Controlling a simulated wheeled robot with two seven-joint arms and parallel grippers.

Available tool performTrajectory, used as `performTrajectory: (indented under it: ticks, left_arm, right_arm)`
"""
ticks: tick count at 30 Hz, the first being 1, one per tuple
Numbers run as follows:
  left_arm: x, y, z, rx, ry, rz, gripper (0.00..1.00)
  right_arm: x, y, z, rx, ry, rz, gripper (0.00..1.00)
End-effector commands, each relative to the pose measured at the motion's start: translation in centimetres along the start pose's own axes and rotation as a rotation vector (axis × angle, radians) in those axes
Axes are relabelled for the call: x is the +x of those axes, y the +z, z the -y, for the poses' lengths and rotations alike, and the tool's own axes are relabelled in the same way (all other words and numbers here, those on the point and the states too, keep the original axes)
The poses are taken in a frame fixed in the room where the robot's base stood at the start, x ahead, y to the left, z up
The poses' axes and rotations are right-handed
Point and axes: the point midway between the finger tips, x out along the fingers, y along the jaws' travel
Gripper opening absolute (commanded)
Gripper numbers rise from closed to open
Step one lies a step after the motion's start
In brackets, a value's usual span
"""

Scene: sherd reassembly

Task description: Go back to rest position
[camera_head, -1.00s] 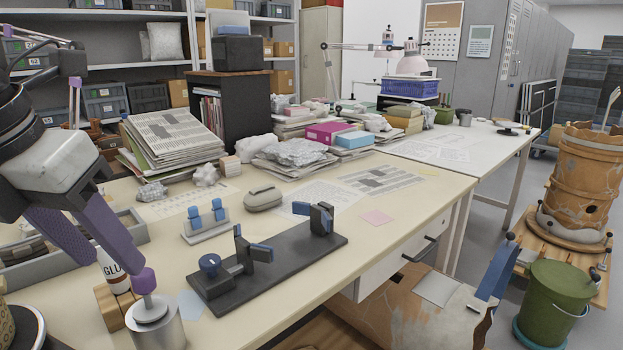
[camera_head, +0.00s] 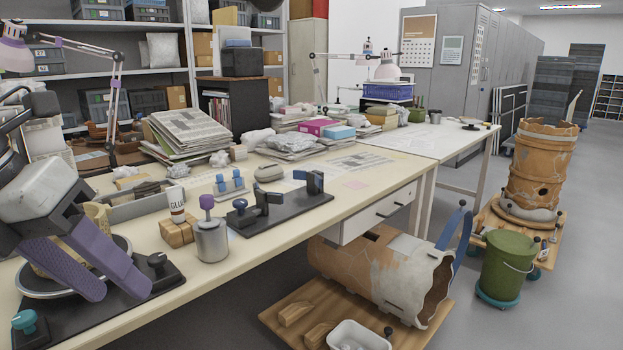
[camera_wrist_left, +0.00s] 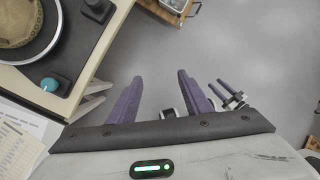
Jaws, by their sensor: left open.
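My left gripper (camera_head: 118,288) is at the left of the head view, its two purple fingers apart and nothing between them. It overlaps the turntable (camera_head: 62,290) and its dark base in the picture. In the left wrist view the open left gripper (camera_wrist_left: 158,80) points down over bare grey floor, to the right of the table edge. A small pair of purple prongs (camera_wrist_left: 229,94) shows at the right of that view, perhaps my right gripper, too small to judge. The head view does not show the right gripper.
On the table (camera_head: 255,240) stand a metal jar (camera_head: 212,242) with a purple-topped tool, a glue bottle (camera_head: 177,206) and a black clamp fixture (camera_head: 290,207). A large jar (camera_head: 385,272) lies on a wooden board beside the table. A green bucket (camera_head: 508,263) stands on the right.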

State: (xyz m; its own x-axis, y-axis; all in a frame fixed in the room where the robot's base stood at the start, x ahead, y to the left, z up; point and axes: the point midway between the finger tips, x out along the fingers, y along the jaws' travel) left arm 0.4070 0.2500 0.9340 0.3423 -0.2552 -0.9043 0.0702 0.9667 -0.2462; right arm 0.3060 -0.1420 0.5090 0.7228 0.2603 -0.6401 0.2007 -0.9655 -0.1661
Motion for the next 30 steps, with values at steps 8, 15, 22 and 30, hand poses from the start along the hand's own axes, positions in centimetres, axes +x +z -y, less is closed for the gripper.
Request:
performTrajectory:
  ticks: [8,15,22,30]
  left_arm:
    - [3.4,-0.1,1.8,-0.172,-0.358,-0.006,0.45]
    - [7.1,0.9,2.2,-0.543,-0.809,0.047,0.45]
    - [12.5,1.4,-1.8,-1.101,-1.131,0.16,0.45]
    - [23.5,-5.0,-7.4,-1.88,-1.187,0.249,0.45]
  right_arm:
    - [0.1,-1.2,-0.1,-0.005,0.001,-0.025,0.45]
    - [0.1,-0.8,-0.1,-0.003,0.001,-0.016,0.45]
    - [0.0,0.2,-0.1,0.001,0.001,0.004,0.45]
    - [0.0,0.3,-0.1,0.001,0.001,0.007,0.45]
